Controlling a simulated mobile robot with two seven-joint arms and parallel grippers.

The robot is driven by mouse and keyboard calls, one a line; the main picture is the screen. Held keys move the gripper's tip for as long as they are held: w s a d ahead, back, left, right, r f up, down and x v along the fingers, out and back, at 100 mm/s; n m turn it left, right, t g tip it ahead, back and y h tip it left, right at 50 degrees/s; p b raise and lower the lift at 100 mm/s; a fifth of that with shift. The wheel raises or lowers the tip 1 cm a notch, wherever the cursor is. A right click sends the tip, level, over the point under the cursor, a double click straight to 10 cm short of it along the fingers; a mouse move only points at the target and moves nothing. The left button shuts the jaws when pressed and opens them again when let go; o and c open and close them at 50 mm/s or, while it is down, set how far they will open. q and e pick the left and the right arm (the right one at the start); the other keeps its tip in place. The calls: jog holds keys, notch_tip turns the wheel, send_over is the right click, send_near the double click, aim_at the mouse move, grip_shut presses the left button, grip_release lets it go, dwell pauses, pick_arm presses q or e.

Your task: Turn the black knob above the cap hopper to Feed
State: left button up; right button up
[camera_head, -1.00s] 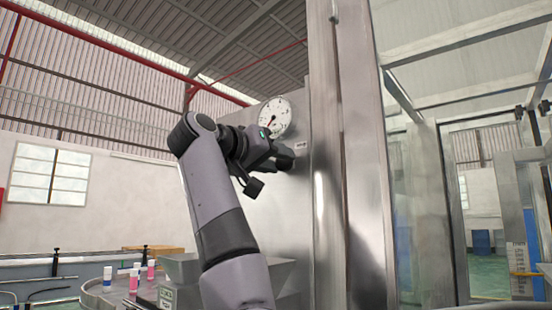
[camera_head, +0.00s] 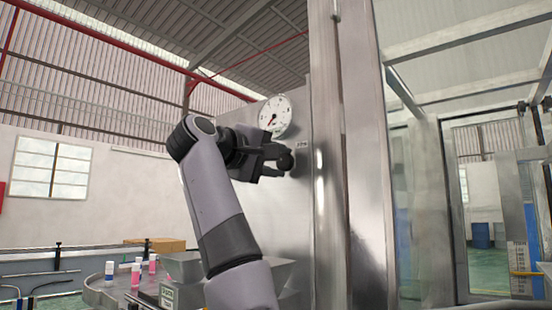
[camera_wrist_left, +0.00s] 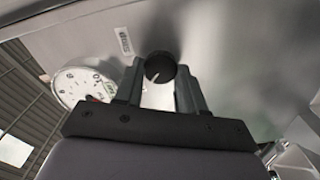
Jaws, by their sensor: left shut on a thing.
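The black knob (camera_head: 287,161) sits on the upright metal panel, just below and right of a round white gauge. My left gripper (camera_head: 280,158) is shut on the knob, one finger on each side, as the left wrist view (camera_wrist_left: 160,82) shows. A small label plate (camera_wrist_left: 123,40) is beside the knob; its lettering is too small to read. My right gripper is not in view.
The white gauge (camera_head: 275,116) is close to my left gripper. A metal post (camera_head: 355,150) stands right of the knob. Below are a grey metal bin (camera_head: 182,268) and a round table (camera_head: 95,290) with several small pink, blue and white containers.

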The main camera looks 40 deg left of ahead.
pick_arm(q)
jog(key=shift+n, duration=0.3)
jog(key=o, duration=1.1)
jog(key=shift+c, duration=0.2)
jog(key=s+b, duration=0.2)
jog(key=s, duration=0.5)
jog(key=shift+a, duration=0.3)
jog(key=shift+s, duration=0.1)
